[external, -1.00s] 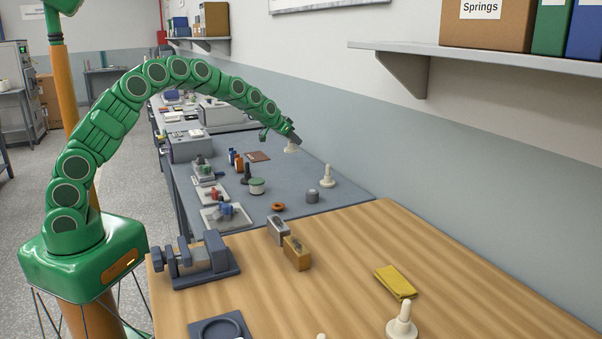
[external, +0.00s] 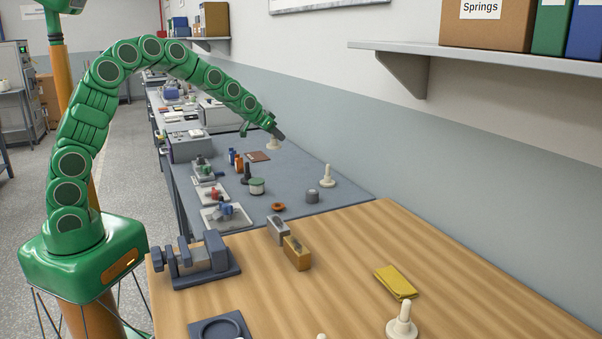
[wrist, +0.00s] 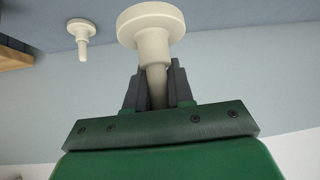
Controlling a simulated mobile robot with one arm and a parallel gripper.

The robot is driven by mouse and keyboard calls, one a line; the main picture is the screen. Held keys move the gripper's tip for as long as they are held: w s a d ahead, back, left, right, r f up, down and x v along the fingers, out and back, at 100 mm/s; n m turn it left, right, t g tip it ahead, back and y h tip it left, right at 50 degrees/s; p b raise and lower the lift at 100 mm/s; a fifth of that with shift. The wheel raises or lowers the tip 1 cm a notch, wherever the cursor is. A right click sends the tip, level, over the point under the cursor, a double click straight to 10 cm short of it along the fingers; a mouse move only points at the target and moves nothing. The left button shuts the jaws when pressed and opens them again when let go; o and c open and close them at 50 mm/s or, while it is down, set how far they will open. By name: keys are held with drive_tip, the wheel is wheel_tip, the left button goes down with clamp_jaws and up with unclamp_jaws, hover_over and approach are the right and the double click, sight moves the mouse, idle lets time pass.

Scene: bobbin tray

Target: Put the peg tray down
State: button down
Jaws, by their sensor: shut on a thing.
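The peg tray (external: 274,144) is a cream round base with an upright peg. My gripper (external: 280,134) is at its upper part in the external view, over the far part of the grey bench. In the wrist view my gripper (wrist: 158,88) has its dark fingers shut on the peg stem of the peg tray (wrist: 150,24). The wide disc base extends beyond the fingertips. I cannot tell whether the base touches the bench.
A similar cream peg piece (external: 328,177) stands on the grey bench (external: 290,170), and another (external: 402,322) on the wooden table (external: 340,270). A wall runs along the right.

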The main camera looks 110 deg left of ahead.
drive_tip(key=w+d+m+t+h, duration=0.2)
drive_tip(key=w+d+m+h, duration=0.15)
drive_tip(key=w+d, duration=0.55)
drive_tip(key=w+d+m+t+h, duration=0.15)
drive_tip(key=w+d+m, duration=0.3)
drive_tip(key=d, duration=0.85)
drive_tip(key=w+d+r+m+h, duration=0.1)
drive_tip(key=w+d+m+h, duration=0.15)
drive_tip(key=d, duration=0.45)
drive_tip(key=w+d+r+m+g+h, duration=0.1)
drive_tip(key=d+m+h, duration=0.15)
drive_tip(key=d, duration=0.55)
drive_tip(key=w+d+r+m+h, duration=0.1)
drive_tip(key=w+d+r+m, duration=0.15)
drive_tip(key=d, duration=0.45)
drive_tip(key=shift+m, duration=0.35)
drive_tip(key=w+a+f, duration=0.1)
drive_tip(key=w+f, duration=0.2)
drive_tip(key=w+a+f, duration=0.2)
drive_tip(key=w+f, duration=0.1)
drive_tip(key=w, duration=0.1)
drive_tip(key=w+a+f, duration=0.1)
drive_tip(key=w+f, duration=0.2)
drive_tip(key=w, duration=0.1)
drive_tip(key=shift+w+a+f, duration=0.1)
drive_tip(key=shift+a+f, duration=0.2)
drive_tip(key=shift+w+a+f, duration=0.3)
drive_tip(key=shift+w+f, duration=0.3)
drive_tip(key=shift+f, duration=1.65)
